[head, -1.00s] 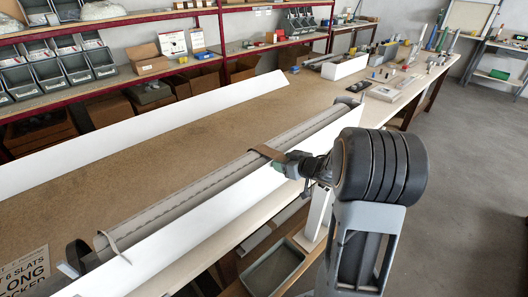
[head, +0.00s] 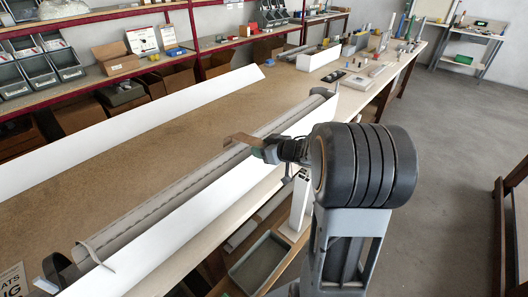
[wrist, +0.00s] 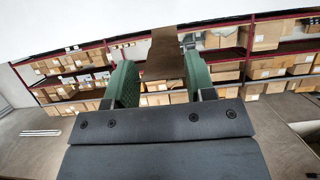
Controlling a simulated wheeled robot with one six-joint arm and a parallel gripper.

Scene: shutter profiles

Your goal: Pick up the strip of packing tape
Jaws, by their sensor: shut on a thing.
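The strip of packing tape (head: 243,138) is brown and sticks out to the left from my gripper (head: 268,151), over the long grey slatted profiles (head: 165,195). My gripper is shut on its right end. In the wrist view the brown tape (wrist: 165,55) shows between the green fingertips (wrist: 160,75). The tape's left end bends down; whether it touches the profiles I cannot tell.
A long white panel (head: 140,125) lies across the brown bench top (head: 80,195), which is bare between panel and channel. Small items and a white box (head: 320,57) crowd the far end. Shelves with grey bins (head: 40,75) line the wall. A grey tray (head: 260,262) sits below the bench.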

